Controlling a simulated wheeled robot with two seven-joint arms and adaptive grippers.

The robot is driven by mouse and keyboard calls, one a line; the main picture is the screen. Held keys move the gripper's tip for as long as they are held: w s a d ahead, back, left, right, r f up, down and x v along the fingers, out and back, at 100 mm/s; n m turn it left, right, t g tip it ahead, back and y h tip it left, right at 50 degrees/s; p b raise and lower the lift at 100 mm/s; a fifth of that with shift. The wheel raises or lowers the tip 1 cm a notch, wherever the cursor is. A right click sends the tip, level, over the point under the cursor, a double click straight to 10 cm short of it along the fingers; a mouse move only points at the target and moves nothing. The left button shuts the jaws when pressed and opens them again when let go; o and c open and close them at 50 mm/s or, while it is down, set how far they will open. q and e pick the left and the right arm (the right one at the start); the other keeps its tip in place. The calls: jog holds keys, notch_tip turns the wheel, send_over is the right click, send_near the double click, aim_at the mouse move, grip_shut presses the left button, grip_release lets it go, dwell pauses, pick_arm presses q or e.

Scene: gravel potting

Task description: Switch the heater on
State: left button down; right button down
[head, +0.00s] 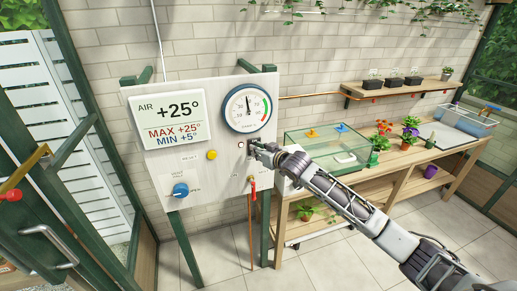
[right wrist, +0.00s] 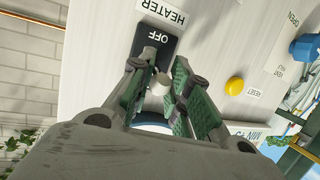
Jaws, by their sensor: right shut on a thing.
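The heater switch shows in the right wrist view as a black plate (right wrist: 152,40) marked OFF, under a white HEATER label (right wrist: 163,13). A pale, stubby lever (right wrist: 159,83) stands out from it, on the side away from the label. My right gripper (right wrist: 158,77) is shut on this lever, with one green-padded finger on either side. In the head view my right gripper (head: 256,152) is at the right part of the white control panel (head: 226,181) and hides most of the switch. My left gripper is not in view.
The panel also carries a yellow reset button (head: 212,155), a blue vent knob (head: 180,190), a temperature display (head: 170,119) and a round dial (head: 247,108). A red-handled pipe valve (head: 252,182) hangs just below my gripper. A glass case (head: 327,150) stands on the bench to the right.

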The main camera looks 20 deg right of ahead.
jog(key=shift+w+d+r, duration=0.1)
jog(key=shift+r, duration=0.35)
jog(key=c, duration=1.4)
grip_release()
jog(key=shift+c, duration=0.2)
jog(key=shift+o, duration=0.8)
jog(key=shift+f, duration=0.25)
jog(key=v, duration=1.2)
